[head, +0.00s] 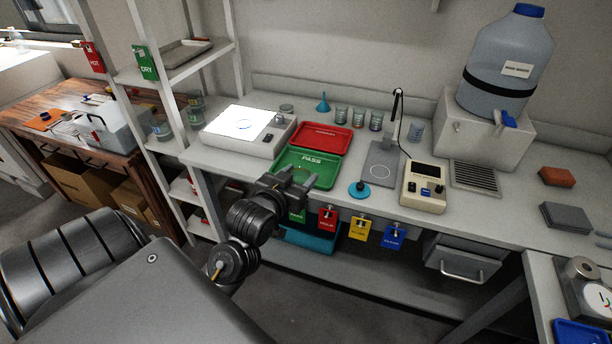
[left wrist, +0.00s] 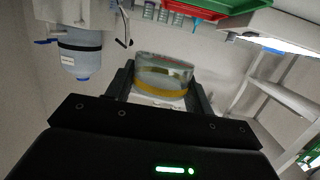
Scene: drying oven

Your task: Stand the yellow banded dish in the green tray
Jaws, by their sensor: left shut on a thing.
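The yellow banded dish (left wrist: 163,74), a clear round glass dish with a yellow band, sits between the fingers of my left gripper (left wrist: 160,88) in the left wrist view. The gripper is shut on it. In the head view my left gripper (head: 287,178) is at the front edge of the bench, over the near left part of the green tray (head: 325,174), which is marked PASS. The gripper hides part of the tray, and the dish is not clear there. I cannot tell its height above the tray. My right gripper is not in view.
A red tray (head: 322,136) lies behind the green one. A lit white panel box (head: 238,128) stands to the left; a grey plate with a stand (head: 381,165), a blue round item (head: 359,189) and a meter (head: 424,186) stand to the right.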

